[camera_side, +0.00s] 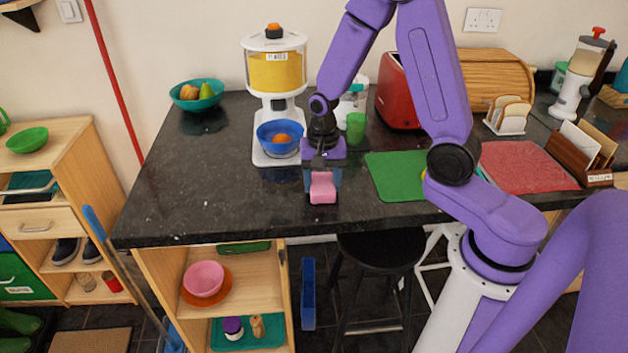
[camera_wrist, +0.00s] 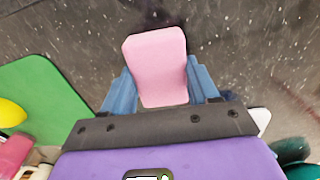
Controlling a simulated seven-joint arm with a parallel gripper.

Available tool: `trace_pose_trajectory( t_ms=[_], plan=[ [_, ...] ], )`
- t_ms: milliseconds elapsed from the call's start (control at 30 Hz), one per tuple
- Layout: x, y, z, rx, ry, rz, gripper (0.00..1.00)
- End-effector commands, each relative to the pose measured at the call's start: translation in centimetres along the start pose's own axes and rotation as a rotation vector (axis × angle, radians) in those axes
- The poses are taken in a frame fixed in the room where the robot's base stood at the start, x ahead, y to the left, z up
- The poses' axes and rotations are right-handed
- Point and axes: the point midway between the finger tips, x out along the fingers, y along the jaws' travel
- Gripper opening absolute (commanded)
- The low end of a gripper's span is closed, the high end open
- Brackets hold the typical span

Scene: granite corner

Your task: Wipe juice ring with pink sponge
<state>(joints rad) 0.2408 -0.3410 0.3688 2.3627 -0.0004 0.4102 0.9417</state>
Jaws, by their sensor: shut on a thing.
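The pink sponge (camera_side: 322,190) is between the fingers of my gripper (camera_side: 322,178), low over the front part of the dark granite worktop (camera_side: 190,200). In the wrist view the sponge (camera_wrist: 156,60) sits between the two blue fingers (camera_wrist: 160,88), which are shut on it. I cannot tell whether its underside touches the stone. I cannot make out a juice ring in either view. A dark patch shows on the stone just beyond the sponge in the wrist view, and I cannot tell whether it is shadow or a stain.
A green mat (camera_side: 392,178) lies right of my gripper, with a yellow thing (camera_wrist: 10,113) on it. The juice dispenser (camera_side: 275,75) with a blue bowl (camera_side: 268,130) and a green cup (camera_side: 356,128) stand behind.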

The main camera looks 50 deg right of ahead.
Motion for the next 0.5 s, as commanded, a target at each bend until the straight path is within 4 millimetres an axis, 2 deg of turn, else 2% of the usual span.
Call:
trace_pose_trajectory(
  t_ms=[500],
  plan=[
    [0.0,4.5,-0.2,0.003,-0.002,0.003,0.26]
  ],
)
